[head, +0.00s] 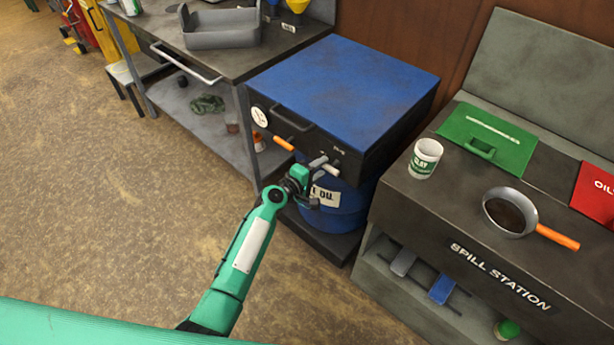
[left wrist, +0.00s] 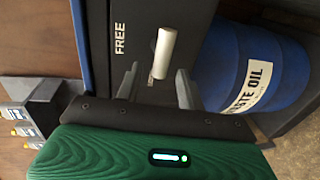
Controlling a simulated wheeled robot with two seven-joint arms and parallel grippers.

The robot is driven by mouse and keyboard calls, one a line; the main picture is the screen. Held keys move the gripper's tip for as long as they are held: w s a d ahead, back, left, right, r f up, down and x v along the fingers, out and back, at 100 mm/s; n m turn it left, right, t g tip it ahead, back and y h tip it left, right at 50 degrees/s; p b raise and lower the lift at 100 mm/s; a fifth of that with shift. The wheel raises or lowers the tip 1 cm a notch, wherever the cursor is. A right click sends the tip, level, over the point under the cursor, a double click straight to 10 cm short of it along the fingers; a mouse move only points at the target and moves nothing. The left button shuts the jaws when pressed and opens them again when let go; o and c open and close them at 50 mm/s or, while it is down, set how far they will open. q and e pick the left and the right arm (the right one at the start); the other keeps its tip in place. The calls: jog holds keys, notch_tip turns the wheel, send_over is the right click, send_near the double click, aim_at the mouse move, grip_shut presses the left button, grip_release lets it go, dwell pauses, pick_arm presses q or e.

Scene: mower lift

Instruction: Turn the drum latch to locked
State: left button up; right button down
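The drum latch (head: 329,170) shows in the head view as a small pale handle on the dark front of the blue-lidded box. In the left wrist view the pale latch handle (left wrist: 163,50) stands beside the printed word FREE. My left gripper (head: 319,169) is at the latch, partly covering it in the head view. In the left wrist view its two grey fingers (left wrist: 157,80) are apart, with the handle's lower end in the gap between them. I see no finger clearly pressing on the handle. My right gripper is in neither view.
The blue drum (left wrist: 255,65) labelled waste oil stands under the box. An orange-gripped bar (head: 288,144) sticks out left of the latch. The spill station (head: 440,215) with a can (head: 424,160) and pan (head: 509,213) stands right; a grey workbench (head: 190,60) stands left. Floor in front is clear.

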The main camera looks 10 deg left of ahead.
pick_arm(q)
jog(key=v, duration=1.3)
jog(key=shift+a, duration=0.2)
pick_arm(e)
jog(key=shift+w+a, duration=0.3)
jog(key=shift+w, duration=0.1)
pick_arm(q)
jog(key=shift+s, duration=0.1)
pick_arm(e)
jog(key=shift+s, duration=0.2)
